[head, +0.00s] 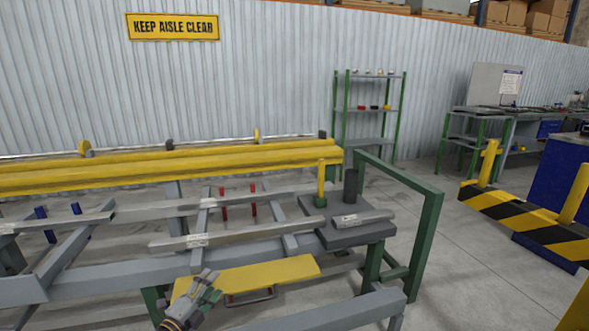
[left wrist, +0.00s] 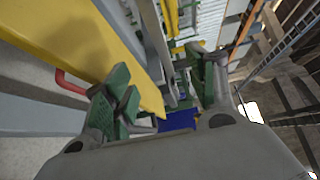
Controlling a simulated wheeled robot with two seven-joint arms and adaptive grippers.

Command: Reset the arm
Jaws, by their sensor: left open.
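My left gripper (head: 207,284) shows at the bottom of the head view, in front of the yellow plate (head: 265,275) on the near side of the runout table. In the left wrist view its two green-padded fingers (left wrist: 165,90) stand apart, with nothing seen between them. The yellow plate (left wrist: 75,40) runs close beside the left finger in that view; I cannot tell if they touch. My right gripper is in neither view.
The runout table has grey rails and yellow beams (head: 180,165) at the back. A grey bar (head: 225,233) lies across it. A green frame (head: 428,225) stands at its right end. Clear floor lies between it and a striped barrier (head: 515,215).

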